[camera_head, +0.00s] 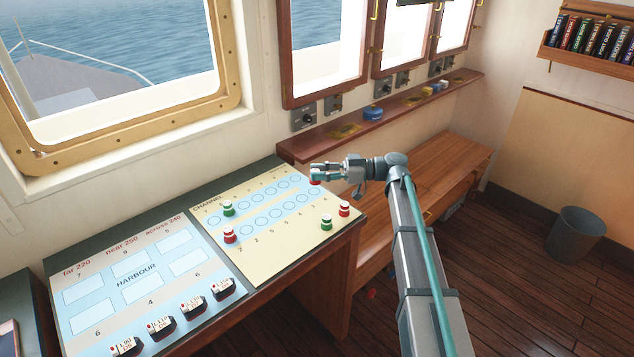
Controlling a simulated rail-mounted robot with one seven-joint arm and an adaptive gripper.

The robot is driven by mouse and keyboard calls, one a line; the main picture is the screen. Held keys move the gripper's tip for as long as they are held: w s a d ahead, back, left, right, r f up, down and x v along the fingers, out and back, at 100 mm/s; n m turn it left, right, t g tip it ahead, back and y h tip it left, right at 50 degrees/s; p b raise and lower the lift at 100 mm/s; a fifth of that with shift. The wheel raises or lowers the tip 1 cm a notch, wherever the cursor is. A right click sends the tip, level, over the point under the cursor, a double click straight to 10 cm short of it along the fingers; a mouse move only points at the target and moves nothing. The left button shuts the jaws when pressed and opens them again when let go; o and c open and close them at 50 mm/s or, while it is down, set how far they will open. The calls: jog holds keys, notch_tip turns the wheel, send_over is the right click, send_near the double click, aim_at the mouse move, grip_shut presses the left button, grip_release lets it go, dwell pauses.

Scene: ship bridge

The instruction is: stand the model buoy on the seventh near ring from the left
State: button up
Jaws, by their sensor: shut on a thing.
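My gripper (318,172) is over the far right part of the channel chart (275,245). It is shut on a small red model buoy (315,182), which shows just below the fingers and is mostly hidden by them. The right end of the near row lies close below the held buoy. Whether the buoy touches the chart, I cannot tell. A green buoy (228,208) and a red buoy (229,235) stand at the left of the rows.
A green buoy (326,222) and a red buoy (344,208) stand at the chart's right side. The harbour chart (140,285) on the left holds several dark ship models along its near edge. A wooden shelf (385,117) and a bench (440,165) lie beyond the desk.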

jog(key=w+f+p, duration=0.1)
jog(key=w+p, duration=0.1)
jog(key=w, duration=0.3)
jog(key=p, duration=0.2)
send_over(318, 191)
jog(key=s, duration=0.1)
notch_tip(318, 191, down, 6)
jog(key=shift+r, duration=0.25)
jog(key=shift+w+f, duration=0.35)
jog(key=shift+f, duration=0.2)
jog(key=shift+w+f+p, duration=0.2)
jog(key=shift+f+p, duration=0.9)
jog(key=shift+f, duration=0.15)
jog(key=shift+s+f, duration=0.1)
jog(key=shift+f, duration=0.45)
jog(key=shift+f, duration=0.15)
jog(key=o, duration=0.8)
jog(key=shift+o, duration=0.2)
jog(key=shift+r, duration=0.2)
